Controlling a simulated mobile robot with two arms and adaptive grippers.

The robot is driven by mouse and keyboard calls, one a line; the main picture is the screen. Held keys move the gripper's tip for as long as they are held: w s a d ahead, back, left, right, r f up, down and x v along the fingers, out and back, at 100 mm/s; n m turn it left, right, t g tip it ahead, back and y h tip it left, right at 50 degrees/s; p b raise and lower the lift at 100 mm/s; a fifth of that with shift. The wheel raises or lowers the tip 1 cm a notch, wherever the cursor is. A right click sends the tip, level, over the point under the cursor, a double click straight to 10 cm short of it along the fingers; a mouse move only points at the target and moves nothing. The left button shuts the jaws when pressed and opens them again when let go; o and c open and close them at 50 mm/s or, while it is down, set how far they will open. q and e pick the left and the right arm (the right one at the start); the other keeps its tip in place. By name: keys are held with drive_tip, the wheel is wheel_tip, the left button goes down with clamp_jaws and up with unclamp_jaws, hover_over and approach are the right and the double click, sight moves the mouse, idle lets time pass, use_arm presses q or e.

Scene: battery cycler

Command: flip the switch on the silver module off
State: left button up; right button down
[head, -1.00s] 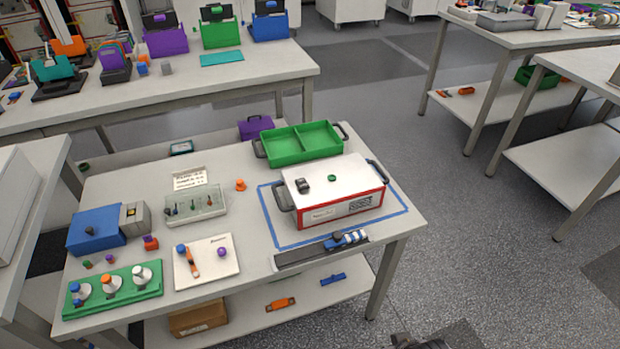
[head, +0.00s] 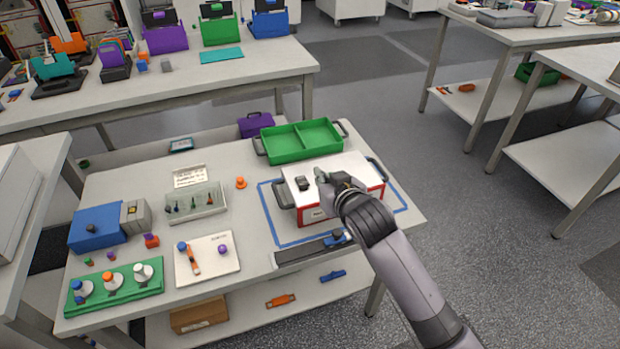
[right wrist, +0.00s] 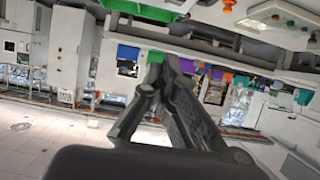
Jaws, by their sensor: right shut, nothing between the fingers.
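A silver-white box (head: 345,164) with red lower trim stands on the table inside a blue outline. A black switch (head: 302,184) sits on its top toward the left; its position is too small to read. My right gripper (head: 323,177) is shut and empty over the box top, just right of the switch; I cannot tell whether it touches the lid. Its closed fingers also show in the right wrist view (right wrist: 155,78). The green button on the lid is hidden or merged with the fingertips. A smaller grey block (head: 136,220) stands beside a blue box (head: 96,229). My left gripper is not in view.
A green divided tray (head: 300,141) stands behind the silver-white box. A clear-walled bin (head: 195,203), a white board (head: 207,262) and a green rack (head: 115,290) with bottles are at the left. A dark rail (head: 300,252) lies along the front edge.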

idle(0.3)
hover_over(310, 191)
drive_tip(key=f, duration=0.4)
drive_tip(key=shift+w+a+f+p, duration=0.1)
drive_tip(key=shift+w+a+p, duration=0.05)
drive_tip(key=shift+w+p, duration=0.15)
drive_tip(key=f, duration=0.2)
drive_tip(key=shift+s+f, duration=0.45)
drive_tip(key=shift+f, duration=0.45)
